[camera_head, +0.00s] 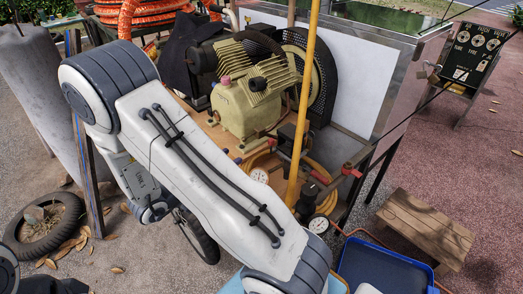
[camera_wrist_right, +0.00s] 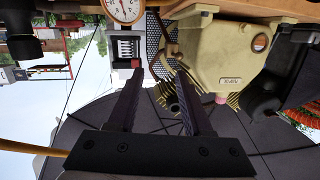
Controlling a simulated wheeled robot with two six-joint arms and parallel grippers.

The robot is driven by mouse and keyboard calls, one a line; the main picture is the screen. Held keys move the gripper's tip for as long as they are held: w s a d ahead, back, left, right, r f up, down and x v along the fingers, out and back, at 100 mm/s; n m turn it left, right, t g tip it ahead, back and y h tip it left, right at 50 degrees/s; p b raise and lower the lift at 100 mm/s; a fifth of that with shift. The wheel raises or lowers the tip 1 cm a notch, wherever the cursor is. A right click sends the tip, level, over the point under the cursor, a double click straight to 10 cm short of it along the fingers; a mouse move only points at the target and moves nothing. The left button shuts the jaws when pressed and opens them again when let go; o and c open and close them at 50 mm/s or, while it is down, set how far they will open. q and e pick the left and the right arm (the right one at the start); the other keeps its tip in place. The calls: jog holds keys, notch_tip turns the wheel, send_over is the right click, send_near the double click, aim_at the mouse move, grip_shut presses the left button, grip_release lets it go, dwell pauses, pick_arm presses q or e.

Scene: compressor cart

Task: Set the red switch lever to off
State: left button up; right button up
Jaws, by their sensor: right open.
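In the right wrist view, which looks upside down, a small red lever (camera_wrist_right: 135,63) sits at the edge of a grey switch box (camera_wrist_right: 125,45) with a black-and-white striped label. My right gripper (camera_wrist_right: 160,75) is open and empty. Its two dark fingers point toward the box; the left fingertip appears close to the lever, but I cannot tell whether they touch. In the head view my own white arm crosses the middle and covers part of the cart, and I cannot make out the lever or the right gripper there. My left gripper is not in view.
The beige compressor pump (camera_head: 243,105) stands by the box. Pressure gauges (camera_head: 318,224), a red valve handle (camera_head: 350,170) and a yellow upright pole (camera_head: 303,100) crowd the cart's near side. A blue crate (camera_head: 350,262) and a wooden stool (camera_head: 425,228) stand at lower right.

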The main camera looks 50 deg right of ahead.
aim_at(269, 142)
jog(key=s+d, duration=0.1)
jog(key=d, duration=0.2)
jog(key=s+d+g+h, duration=0.1)
jog(key=s+d, duration=0.1)
jog(key=d, duration=0.2)
jog(key=s+d+r+m+g, duration=0.1)
jog(key=d, duration=0.3)
jog(key=shift+s+d+h, duration=0.15)
jog(key=shift+d+h, duration=0.05)
jog(key=shift+h, duration=0.1)
grip_shut()
